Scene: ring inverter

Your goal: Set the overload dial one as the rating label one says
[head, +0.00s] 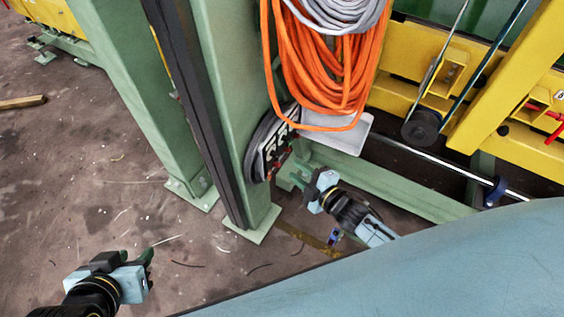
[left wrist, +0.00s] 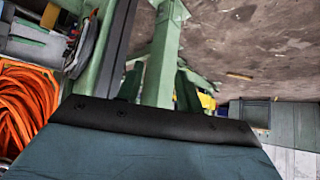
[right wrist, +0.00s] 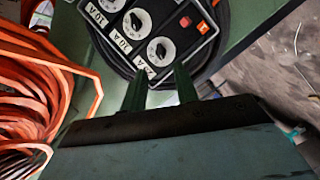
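A black panel (head: 272,152) with dials is mounted low on the green post. I cannot tell which dial is one. My right gripper (head: 299,178) is open and empty, fingers apart just short of the near dial. My left gripper (head: 148,262) appears open and empty, far from the panel.
An orange cable coil (head: 325,65) hangs above the panel and borders it in the right wrist view. A grey plate (head: 345,132) juts out right of the panel. The floor (head: 90,200) at left is mostly free.

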